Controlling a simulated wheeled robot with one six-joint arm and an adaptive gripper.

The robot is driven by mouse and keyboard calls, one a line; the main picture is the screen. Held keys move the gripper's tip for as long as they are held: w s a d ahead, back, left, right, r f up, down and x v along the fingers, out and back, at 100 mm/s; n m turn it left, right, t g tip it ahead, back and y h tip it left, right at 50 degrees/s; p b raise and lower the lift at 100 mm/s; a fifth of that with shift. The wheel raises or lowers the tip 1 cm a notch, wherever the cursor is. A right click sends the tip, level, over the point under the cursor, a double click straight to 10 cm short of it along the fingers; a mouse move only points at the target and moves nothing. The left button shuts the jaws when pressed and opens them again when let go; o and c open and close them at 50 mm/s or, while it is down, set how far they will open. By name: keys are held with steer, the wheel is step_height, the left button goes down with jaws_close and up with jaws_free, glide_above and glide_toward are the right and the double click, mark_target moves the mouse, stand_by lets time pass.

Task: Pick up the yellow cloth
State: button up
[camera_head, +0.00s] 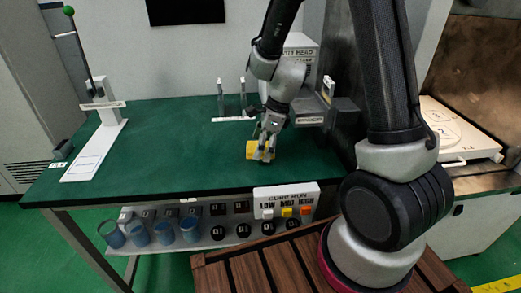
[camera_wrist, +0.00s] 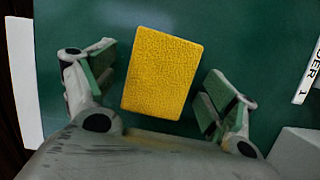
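The yellow cloth (camera_head: 252,150) is a small flat rectangle on the green table top. In the wrist view the yellow cloth (camera_wrist: 161,72) lies slightly tilted, with a grainy surface. My gripper (camera_head: 266,153) is over the cloth and hides part of it in the head view. In the wrist view my gripper (camera_wrist: 153,88) is open, with one finger on each side of the cloth and green showing between each finger and the cloth. I cannot tell exactly how high the fingertips are above the table.
A white stand with a green-tipped lever (camera_head: 95,130) is at the table's left. Two grey posts (camera_head: 232,104) and a labelled grey holder (camera_head: 325,112) stand behind my gripper. The table's middle left is clear.

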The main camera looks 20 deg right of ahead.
steer(key=c, duration=0.7)
steer(key=shift+o, duration=0.2)
step_height(320, 180, up, 10)
steer(key=shift+r, duration=0.25)
steer(key=shift+o, duration=0.4)
steer(key=shift+c, duration=0.9)
steer(key=shift+s+f, duration=0.1)
